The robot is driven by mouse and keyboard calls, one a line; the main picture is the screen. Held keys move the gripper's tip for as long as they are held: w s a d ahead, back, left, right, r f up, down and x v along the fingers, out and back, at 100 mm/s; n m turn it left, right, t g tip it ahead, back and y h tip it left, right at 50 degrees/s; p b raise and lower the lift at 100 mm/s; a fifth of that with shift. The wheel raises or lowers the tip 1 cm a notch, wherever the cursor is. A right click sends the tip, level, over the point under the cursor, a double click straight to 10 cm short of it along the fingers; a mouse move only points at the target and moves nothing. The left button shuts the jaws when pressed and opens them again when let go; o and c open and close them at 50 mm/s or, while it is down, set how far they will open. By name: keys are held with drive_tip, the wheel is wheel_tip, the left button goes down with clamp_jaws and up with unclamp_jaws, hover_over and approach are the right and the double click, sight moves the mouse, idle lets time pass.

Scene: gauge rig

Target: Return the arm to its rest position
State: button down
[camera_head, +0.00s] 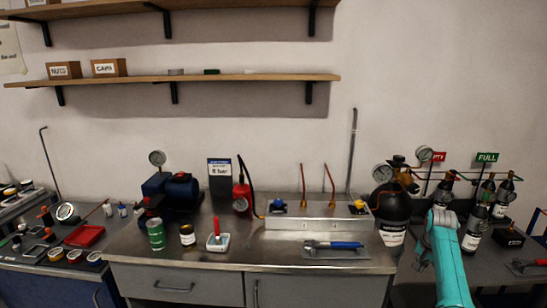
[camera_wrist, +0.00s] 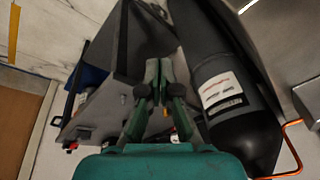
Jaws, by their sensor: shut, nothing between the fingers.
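My gripper (camera_wrist: 160,75) shows in the wrist view with its dark green fingers together and nothing between them. A black cylinder with a white label (camera_wrist: 222,92) lies slantwise across that view, just right of the fingers; I cannot tell how far apart they are. In the head view my teal arm (camera_head: 447,262) rises at the lower right, in front of the side table with the gas bottles. My fingers cannot be made out there.
A large black cylinder (camera_head: 391,207) stands left of my arm, and a dark bottle (camera_head: 475,229) stands right of it. An orange pipe (camera_wrist: 291,150) shows in the wrist view.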

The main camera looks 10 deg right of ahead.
drive_tip(key=s+a+f+n+t, duration=0.1)
drive_tip(key=s+a+f, duration=0.3)
drive_tip(key=a+f, duration=0.55)
drive_tip(key=s+a+f+n+t, duration=0.25)
drive_tip(key=a+f, duration=0.45)
drive_tip(key=f, duration=0.5)
drive_tip(key=s+a+f+n+t+h, duration=0.1)
drive_tip(key=s+a+f, duration=0.3)
drive_tip(key=s+a, duration=0.35)
drive_tip(key=s+a+f+n+t, duration=0.1)
drive_tip(key=s+a+f, duration=0.2)
drive_tip(key=s+a, duration=0.45)
drive_tip(key=s+a+r+n+t, duration=0.1)
drive_tip(key=s+a+r, duration=0.2)
drive_tip(key=s, duration=0.4)
drive_tip(key=s+a+r+n+t, duration=0.1)
drive_tip(key=s+a+r, duration=0.15)
drive_tip(key=s, duration=0.45)
drive_tip(key=s+a+r+n+t, duration=0.1)
drive_tip(key=s+a+r, duration=0.15)
drive_tip(key=s, duration=0.55)
drive_tip(key=s+a+r+n+t+y, duration=0.1)
drive_tip(key=s+a+r+t, duration=0.1)
drive_tip(key=s+r, duration=0.5)
drive_tip(key=s+a+r+n+t+y, duration=0.1)
drive_tip(key=s+r, duration=0.6)
drive_tip(key=r, duration=0.8)
drive_tip(key=shift+s+a+n+t+y, duration=0.3)
drive_tip(key=shift+a+n, duration=0.25)
drive_tip(key=shift+a, duration=0.25)
